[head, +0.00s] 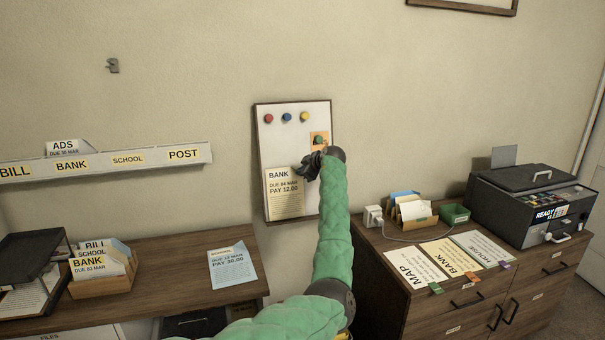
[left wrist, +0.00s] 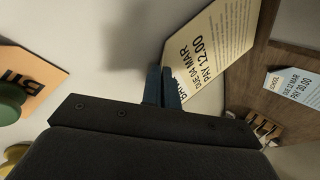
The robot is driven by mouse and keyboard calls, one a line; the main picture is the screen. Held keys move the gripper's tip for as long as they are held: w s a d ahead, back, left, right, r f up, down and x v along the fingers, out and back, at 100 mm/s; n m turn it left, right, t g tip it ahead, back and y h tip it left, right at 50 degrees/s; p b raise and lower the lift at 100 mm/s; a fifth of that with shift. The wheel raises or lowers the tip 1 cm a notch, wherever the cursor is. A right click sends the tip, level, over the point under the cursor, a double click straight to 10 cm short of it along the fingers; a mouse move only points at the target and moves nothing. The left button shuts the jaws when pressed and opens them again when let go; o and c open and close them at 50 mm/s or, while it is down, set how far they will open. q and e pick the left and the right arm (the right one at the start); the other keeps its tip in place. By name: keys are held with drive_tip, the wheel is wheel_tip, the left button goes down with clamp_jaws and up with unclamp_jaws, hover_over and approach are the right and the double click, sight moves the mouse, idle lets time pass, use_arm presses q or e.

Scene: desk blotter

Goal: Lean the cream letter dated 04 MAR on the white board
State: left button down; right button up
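The cream letter (head: 285,200) reads BANK, DUE 04 MAR, PAY 12.00. It is nearly upright in front of the lower left of the white board (head: 274,139) in the head view; I cannot tell whether it touches the board. It also shows in the left wrist view (left wrist: 209,52). My left gripper (head: 308,167) is at the letter's top right corner. Its two fingers (left wrist: 163,88) are close together with the letter's corner at them, and they hide part of the word BANK. My right gripper is not in view.
The board carries several round magnets and an orange note (head: 318,136) beside my wrist. A wall rack (head: 125,160) hangs at left. A blue letter (head: 232,265) lies on the left desk (head: 180,262). Paper sheets (head: 449,257) and a printer (head: 525,200) are on the right cabinet.

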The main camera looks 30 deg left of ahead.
use_arm(q)
drive_tip(key=shift+w+a+f, duration=0.15)
drive_tip(key=c, duration=1.6)
unclamp_jaws()
drive_tip(key=b+v, duration=0.2)
drive_tip(key=v, duration=0.5)
drive_tip(key=shift+d, duration=0.35)
